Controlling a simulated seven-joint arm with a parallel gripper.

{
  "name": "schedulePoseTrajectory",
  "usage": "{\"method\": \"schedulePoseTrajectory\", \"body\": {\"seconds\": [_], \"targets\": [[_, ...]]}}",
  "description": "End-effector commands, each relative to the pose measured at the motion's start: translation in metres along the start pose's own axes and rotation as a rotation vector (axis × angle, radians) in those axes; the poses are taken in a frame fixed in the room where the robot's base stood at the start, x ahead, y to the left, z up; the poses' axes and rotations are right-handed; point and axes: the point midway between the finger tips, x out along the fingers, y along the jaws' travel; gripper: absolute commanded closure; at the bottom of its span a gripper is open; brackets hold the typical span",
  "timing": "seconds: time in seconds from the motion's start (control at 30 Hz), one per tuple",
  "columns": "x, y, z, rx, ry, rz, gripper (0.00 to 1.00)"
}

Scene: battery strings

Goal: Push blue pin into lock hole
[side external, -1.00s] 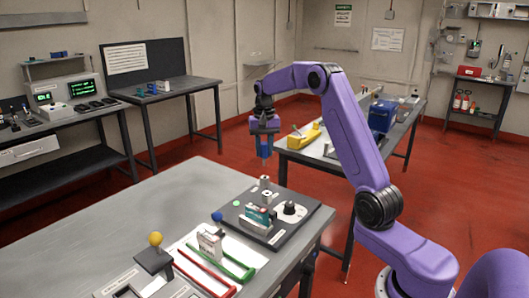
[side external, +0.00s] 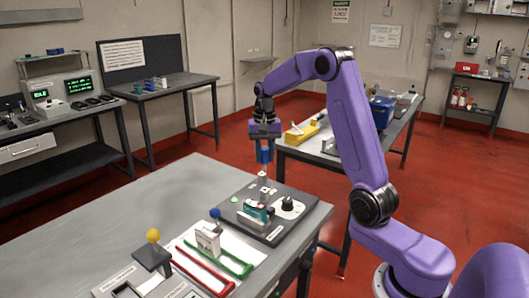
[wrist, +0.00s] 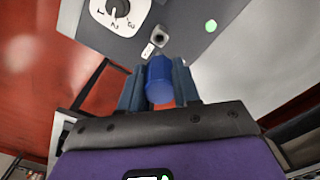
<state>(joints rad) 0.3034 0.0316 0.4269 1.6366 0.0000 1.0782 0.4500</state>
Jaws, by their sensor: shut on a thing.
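My gripper (side external: 265,152) is shut on the blue pin and holds it roughly upright above the dark lock plate (side external: 243,218). The blue pin (wrist: 159,82) shows between the two fingers in the wrist view. A small grey metal post with a dark round hole (wrist: 159,39) stands on the plate, just beyond the pin in the wrist view. In the side view the pin's lower end is close above the post (side external: 264,184). I cannot tell whether they touch or whether the tip is in the hole.
A white dial plate with a black knob (side external: 288,204) and a teal block (side external: 254,214) sit on the plate. The table's left side is clear.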

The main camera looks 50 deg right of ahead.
Motion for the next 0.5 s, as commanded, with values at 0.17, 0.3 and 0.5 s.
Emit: {"method": "schedulePoseTrajectory", "body": {"seconds": [0.17,0.3,0.5], "targets": [[0.014,0.0,0.0,0.0,-0.002,0.001,1.0],[0.026,0.0,0.001,0.0,-0.002,0.001,1.0],[0.041,0.0,0.0,0.0,-0.001,0.001,1.0]]}}
